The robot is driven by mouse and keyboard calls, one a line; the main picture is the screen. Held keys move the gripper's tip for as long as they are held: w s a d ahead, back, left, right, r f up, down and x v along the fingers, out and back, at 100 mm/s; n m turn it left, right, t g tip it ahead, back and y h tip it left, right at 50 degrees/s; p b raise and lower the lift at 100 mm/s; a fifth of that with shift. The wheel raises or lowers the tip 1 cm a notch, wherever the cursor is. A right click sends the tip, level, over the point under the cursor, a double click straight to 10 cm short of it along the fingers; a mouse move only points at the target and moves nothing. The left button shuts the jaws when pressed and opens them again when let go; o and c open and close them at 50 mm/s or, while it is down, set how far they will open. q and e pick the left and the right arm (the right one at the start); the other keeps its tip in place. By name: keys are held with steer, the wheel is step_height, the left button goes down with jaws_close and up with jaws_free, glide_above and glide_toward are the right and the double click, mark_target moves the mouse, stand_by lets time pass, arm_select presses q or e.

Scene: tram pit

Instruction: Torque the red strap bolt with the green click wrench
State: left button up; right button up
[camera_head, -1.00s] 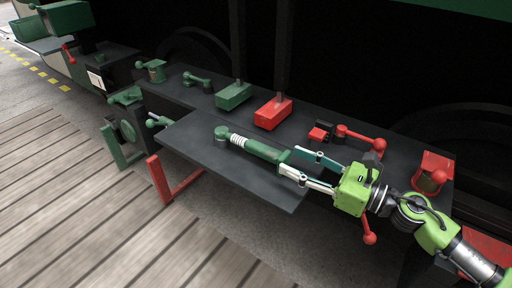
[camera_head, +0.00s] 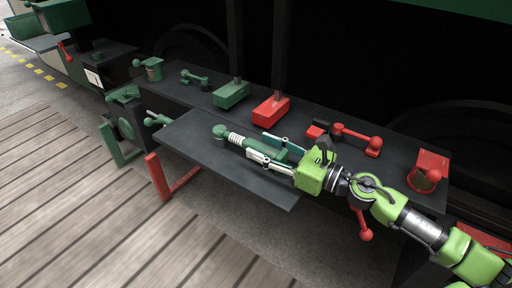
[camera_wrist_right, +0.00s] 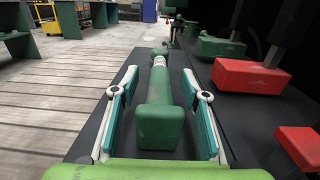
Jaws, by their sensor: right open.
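The green click wrench (camera_head: 236,140) lies on the dark tray shelf, with a round green head at the left, a pale ringed neck and a thick green handle. My right gripper (camera_head: 258,146) is open, with one finger on each side of the handle. In the right wrist view the wrench handle (camera_wrist_right: 158,115) lies between the two open fingers (camera_wrist_right: 158,75), with a gap on both sides. A red lever-like part (camera_head: 357,138) stands on the bench behind my right arm; I cannot tell which red part is the strap bolt. My left gripper is not in view.
The dark shelf (camera_head: 245,185) has bare room in front of the wrench. A red block (camera_head: 271,110) and a green block (camera_head: 232,94) with upright posts stand behind it. A red ringed bracket (camera_head: 429,170) is at the right. Wooden planks (camera_head: 70,190) cover the floor at left.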

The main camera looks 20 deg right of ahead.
mark_target(247, 146)
steer(key=shift+p+x, duration=0.3)
steer(key=shift+x, duration=1.05)
jaws_close()
steer(key=shift+r, duration=0.15)
